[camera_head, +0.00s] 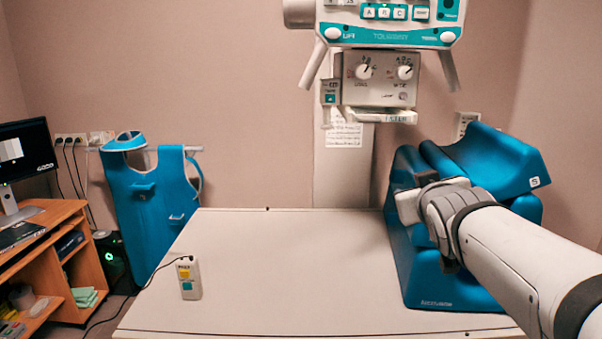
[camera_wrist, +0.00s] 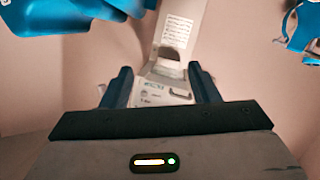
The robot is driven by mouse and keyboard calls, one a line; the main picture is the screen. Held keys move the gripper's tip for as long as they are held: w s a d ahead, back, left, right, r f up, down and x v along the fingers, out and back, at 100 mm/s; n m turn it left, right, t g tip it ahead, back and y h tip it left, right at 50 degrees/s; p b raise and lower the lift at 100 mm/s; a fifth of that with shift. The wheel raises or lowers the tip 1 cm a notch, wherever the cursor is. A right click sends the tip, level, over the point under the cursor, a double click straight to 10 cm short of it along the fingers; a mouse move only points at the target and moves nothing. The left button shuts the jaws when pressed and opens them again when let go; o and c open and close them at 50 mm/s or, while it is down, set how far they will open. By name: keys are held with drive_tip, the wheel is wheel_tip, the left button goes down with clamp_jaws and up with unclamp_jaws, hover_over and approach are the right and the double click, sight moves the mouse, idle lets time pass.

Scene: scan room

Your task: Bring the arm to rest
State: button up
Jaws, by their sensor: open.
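My arm (camera_head: 500,250) reaches in from the right, over the right side of the table (camera_head: 270,260) and in front of the blue cushions (camera_head: 420,265). In the wrist view my gripper (camera_wrist: 158,78) has its two dark fingers spread apart, with nothing between them. Beyond the gap the wrist view shows the X-ray head (camera_wrist: 165,90), apart from the fingers. In the head view the fingers cannot be made out; only the wrist end of the arm shows.
The X-ray head (camera_head: 385,75) hangs above the table's far side. A hand control (camera_head: 188,278) with a cable lies at the table's left. A blue apron (camera_head: 152,195) hangs behind left. A desk (camera_head: 45,245) with a monitor (camera_head: 24,150) stands far left. The table's middle is clear.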

drive_tip(key=s+a+f+g, duration=0.2)
drive_tip(key=s+f+g, duration=0.2)
drive_tip(key=s+f, duration=0.2)
drive_tip(key=s+a+f+m+g+y, duration=0.1)
drive_tip(key=s+a+f+g, duration=0.1)
drive_tip(key=s+f+g, duration=0.2)
drive_tip(key=s+a+f+m+g+y, duration=0.1)
drive_tip(key=s+f+g, duration=0.3)
drive_tip(key=s+f, duration=0.5)
wheel_tip(320, 180, down, 4)
drive_tip(key=shift+s+a+f, duration=0.25)
drive_tip(key=shift+s+a, duration=0.15)
drive_tip(key=shift+a, duration=0.35)
drive_tip(key=shift+c, duration=0.2)
